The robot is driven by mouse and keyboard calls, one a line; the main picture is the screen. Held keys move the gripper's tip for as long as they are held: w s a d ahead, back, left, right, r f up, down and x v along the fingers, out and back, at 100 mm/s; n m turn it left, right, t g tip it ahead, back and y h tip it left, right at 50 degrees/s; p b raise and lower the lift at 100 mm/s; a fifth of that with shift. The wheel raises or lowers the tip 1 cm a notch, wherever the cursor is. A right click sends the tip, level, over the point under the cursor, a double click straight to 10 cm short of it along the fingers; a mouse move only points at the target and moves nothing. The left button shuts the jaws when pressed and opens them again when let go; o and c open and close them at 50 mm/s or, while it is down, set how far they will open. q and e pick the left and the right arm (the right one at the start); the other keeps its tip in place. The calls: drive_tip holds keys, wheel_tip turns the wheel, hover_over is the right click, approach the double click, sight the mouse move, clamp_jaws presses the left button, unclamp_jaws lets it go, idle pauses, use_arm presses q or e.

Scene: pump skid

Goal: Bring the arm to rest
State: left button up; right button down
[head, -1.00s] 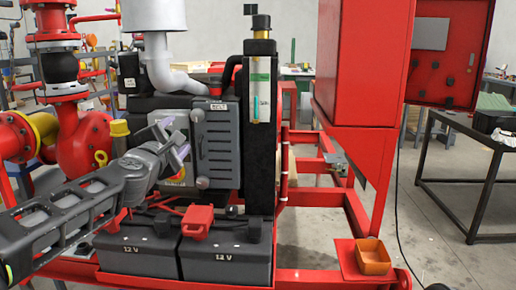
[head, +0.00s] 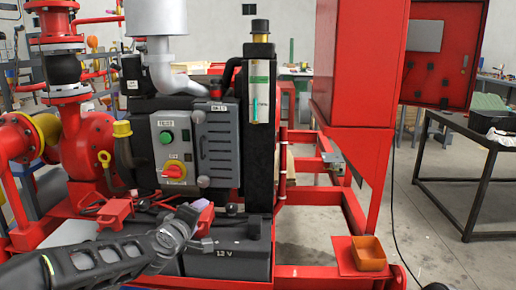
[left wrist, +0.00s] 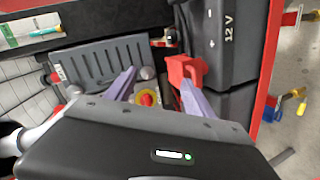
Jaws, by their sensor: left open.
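My left arm comes in low from the left in the head view. Its gripper (head: 204,226) is over the black batteries in front of the engine, with purple-grey fingers apart and nothing between them. In the left wrist view the open fingers (left wrist: 158,80) point toward the grey slotted cover (left wrist: 105,62) and the yellow-and-red knob (left wrist: 147,98). A red terminal cover (left wrist: 186,70) is close beside one finger; I cannot tell if they touch. My right gripper is not in view.
The control box has a green button (head: 167,137) and a red knob (head: 175,171). A 12 V battery (head: 228,263) stands below. Open floor (head: 425,215) lies beyond.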

use_arm(q)
drive_tip(key=s+d+f+m+g+p, duration=0.1)
drive_tip(key=s+d+f+m+g, duration=0.1)
drive_tip(key=s+f, duration=0.45)
drive_tip(key=s+d+f+m+g+h+p, duration=0.1)
drive_tip(key=s+d+f+m+g+p, duration=0.15)
drive_tip(key=f, duration=0.75)
drive_tip(key=s+d+f+m+g, duration=0.1)
drive_tip(key=s+f+m+g, duration=0.1)
drive_tip(key=s+f, duration=0.45)
drive_tip(key=s+d+f+m+g+p, duration=0.1)
drive_tip(key=s+f, duration=0.3)
drive_tip(key=s, duration=0.5)
drive_tip(key=s+d+f+m+g+p, duration=0.1)
drive_tip(key=s+f+g+p, duration=0.2)
drive_tip(key=s, duration=0.6)
drive_tip(key=s+d+f+m+g+h+p, duration=0.1)
drive_tip(key=s+f+g+p, duration=0.1)
drive_tip(key=s+f, duration=0.4)
drive_tip(key=s+g, duration=0.1)
drive_tip(key=s, duration=0.2)
drive_tip(key=shift+d+m, duration=0.3)
drive_tip(key=shift+m, duration=0.05)
drive_tip(key=shift+f, duration=0.1)
drive_tip(key=shift+w, duration=0.1)
